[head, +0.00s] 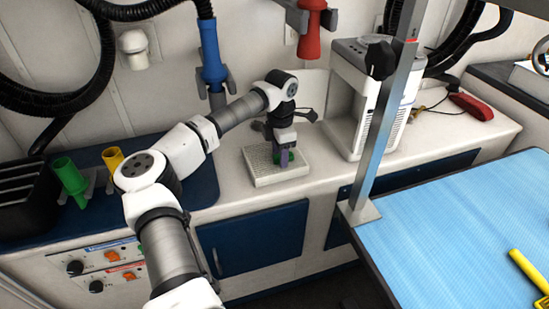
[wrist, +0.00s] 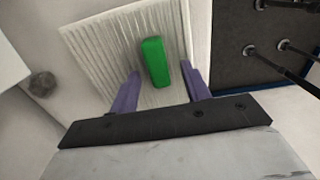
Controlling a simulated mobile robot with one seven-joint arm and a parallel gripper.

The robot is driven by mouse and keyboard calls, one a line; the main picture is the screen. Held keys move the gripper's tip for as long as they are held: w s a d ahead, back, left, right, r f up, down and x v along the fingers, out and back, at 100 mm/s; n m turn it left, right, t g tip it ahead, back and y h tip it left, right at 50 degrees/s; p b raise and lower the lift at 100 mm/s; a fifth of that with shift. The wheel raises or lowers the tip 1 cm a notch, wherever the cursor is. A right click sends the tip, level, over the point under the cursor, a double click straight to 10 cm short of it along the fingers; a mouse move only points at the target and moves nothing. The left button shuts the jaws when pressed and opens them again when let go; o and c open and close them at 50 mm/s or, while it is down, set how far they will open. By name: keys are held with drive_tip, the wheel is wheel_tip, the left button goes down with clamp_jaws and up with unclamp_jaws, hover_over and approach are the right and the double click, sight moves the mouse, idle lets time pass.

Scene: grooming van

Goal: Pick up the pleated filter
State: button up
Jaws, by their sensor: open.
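The pleated filter (head: 262,178) is a flat off-white square slab with fine ridges, lying on the white counter below the wall. A green block, likely its grip tab, stands at its middle and shows clearly in the wrist view (wrist: 155,62). The filter's ridged face also fills the upper middle of the wrist view (wrist: 100,42). My gripper (head: 281,168) is over the filter, pointing down. I cannot tell the exact height above the filter.
A white machine (head: 368,100) stands right of the filter on the counter (head: 225,185). A metal post (head: 380,125) rises at the blue table (head: 460,225). A red hand tool (head: 470,106) lies at the far right. Blue (head: 211,55) and red (head: 311,32) nozzles hang behind.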

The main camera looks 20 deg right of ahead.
drive_tip(key=shift+f, duration=0.2)
clamp_jaws()
drive_tip(key=shift+r, duration=0.1)
wheel_tip(320, 180, up, 10)
drive_tip(key=b, duration=0.1)
drive_tip(key=shift+b, duration=0.3)
